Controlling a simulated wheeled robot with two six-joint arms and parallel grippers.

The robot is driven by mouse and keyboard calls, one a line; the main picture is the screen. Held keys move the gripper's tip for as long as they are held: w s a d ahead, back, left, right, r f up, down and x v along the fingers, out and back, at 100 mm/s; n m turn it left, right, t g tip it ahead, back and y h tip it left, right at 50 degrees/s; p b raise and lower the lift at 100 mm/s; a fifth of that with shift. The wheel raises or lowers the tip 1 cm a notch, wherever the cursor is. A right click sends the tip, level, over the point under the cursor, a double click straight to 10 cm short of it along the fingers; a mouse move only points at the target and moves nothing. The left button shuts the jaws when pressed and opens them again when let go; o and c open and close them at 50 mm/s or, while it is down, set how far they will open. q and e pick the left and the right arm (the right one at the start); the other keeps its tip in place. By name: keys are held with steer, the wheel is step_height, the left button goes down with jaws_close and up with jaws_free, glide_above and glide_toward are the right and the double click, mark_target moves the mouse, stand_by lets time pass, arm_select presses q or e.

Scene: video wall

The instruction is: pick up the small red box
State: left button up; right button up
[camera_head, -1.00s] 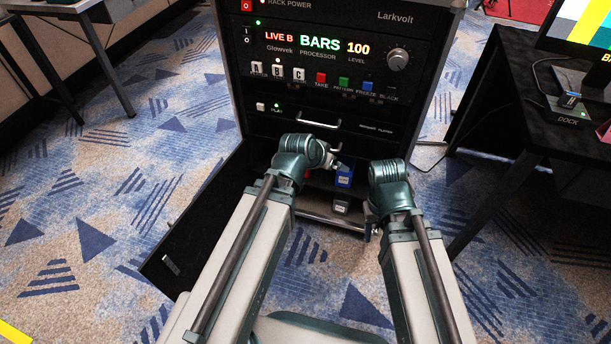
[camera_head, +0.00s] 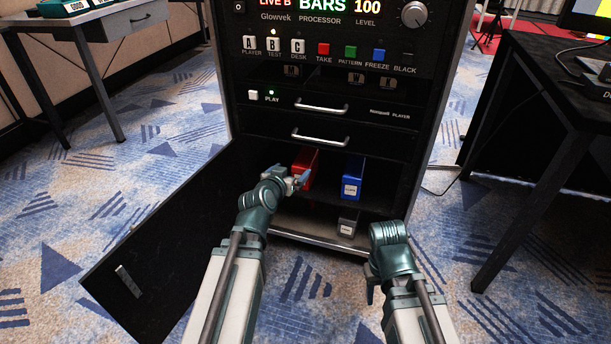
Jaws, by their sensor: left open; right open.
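The small red box (camera_head: 308,166) stands upright on the shelf in the open lower bay of the black rack, left of a blue box. My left gripper (camera_head: 301,179) is at the front of the red box, overlapping its lower left part in the view. It is open; whether its fingers touch the box cannot be told. My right gripper (camera_head: 370,292) hangs low in front of the rack, to the right, apart from the boxes. Little of its fingers shows.
The blue box (camera_head: 352,178) stands on the same shelf to the right. A grey box (camera_head: 348,223) sits lower down. The rack's door (camera_head: 165,235) hangs open on the left. Two drawers with handles (camera_head: 322,106) are above. A black desk (camera_head: 535,115) stands at right.

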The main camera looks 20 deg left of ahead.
mark_target(305, 158)
arm_select(q)
steer(key=b+x, duration=0.3)
steer(key=x, duration=0.5)
steer(key=shift+w+f, duration=0.15)
steer(key=shift+w, duration=0.1)
steer(key=shift+d+b+x, duration=0.2)
steer(key=shift+b+x, duration=0.55)
steer(key=shift+x, duration=1.9)
jaws_close()
steer(key=shift+r, duration=0.2)
